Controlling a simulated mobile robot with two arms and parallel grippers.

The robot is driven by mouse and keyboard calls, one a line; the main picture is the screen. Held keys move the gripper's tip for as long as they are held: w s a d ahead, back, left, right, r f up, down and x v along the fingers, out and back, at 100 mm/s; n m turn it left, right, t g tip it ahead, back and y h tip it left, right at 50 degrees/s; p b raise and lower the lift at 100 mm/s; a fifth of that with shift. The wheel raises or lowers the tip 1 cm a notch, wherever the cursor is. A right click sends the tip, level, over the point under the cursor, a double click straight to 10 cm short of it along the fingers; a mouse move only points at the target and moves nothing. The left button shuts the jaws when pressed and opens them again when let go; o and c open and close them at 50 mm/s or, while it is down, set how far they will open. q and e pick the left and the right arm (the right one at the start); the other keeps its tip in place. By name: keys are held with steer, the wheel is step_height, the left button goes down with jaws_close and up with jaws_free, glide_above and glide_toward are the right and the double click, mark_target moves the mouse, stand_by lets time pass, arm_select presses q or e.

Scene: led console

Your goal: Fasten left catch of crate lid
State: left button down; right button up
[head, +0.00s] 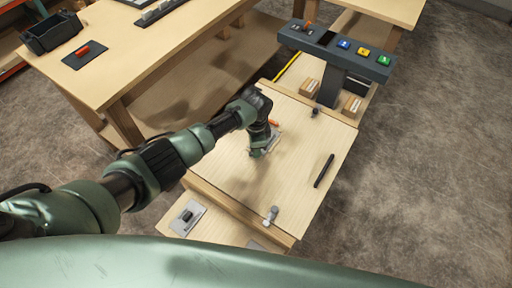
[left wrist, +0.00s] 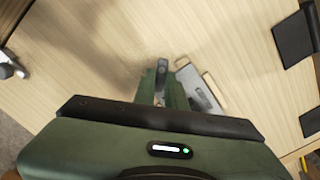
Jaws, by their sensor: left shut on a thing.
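The pale wooden panel (head: 285,185), which looks like the lid, lies flat with a black bar handle (head: 325,170) on its right half. A small metal catch-like fitting (head: 270,214) sits at its near edge and another (head: 315,112) at its far edge; I cannot tell which is the left catch. My left gripper (head: 262,150) is low over the panel's left part. In the left wrist view, its jaws (left wrist: 161,90) are shut on a small grey piece (left wrist: 161,66), mostly hidden by the fingers. A grey metal plate (left wrist: 200,88) lies beside them. My right gripper is not in view.
A console (head: 335,50) with coloured buttons stands beyond the panel. A grey plate with a dark knob (head: 187,217) lies at the near left. A workbench (head: 110,60) with a black bin (head: 52,32) stands at the upper left. The floor at right is clear.

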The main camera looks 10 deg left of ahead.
arm_select(q)
steer(key=n, duration=0.2)
steer(key=n+p, duration=0.1)
steer(key=n, duration=0.1)
steer(key=shift+w+a+r+n+p, duration=0.1)
steer(key=shift+w+a+n+p, duration=0.1)
steer(key=shift+n+p, duration=0.1)
steer(key=shift+w+a+n+p, duration=0.1)
steer(key=shift+n+p, duration=0.2)
steer(key=shift+n, duration=0.85)
steer(key=shift+w+a+n+p, duration=0.1)
steer(key=shift+n+p, duration=0.2)
steer(key=shift+n, duration=0.85)
steer(key=c, duration=1.5)
jaws_free()
steer(key=shift+o, duration=0.2)
step_height(320, 180, up, 8)
steer(key=p, duration=0.1)
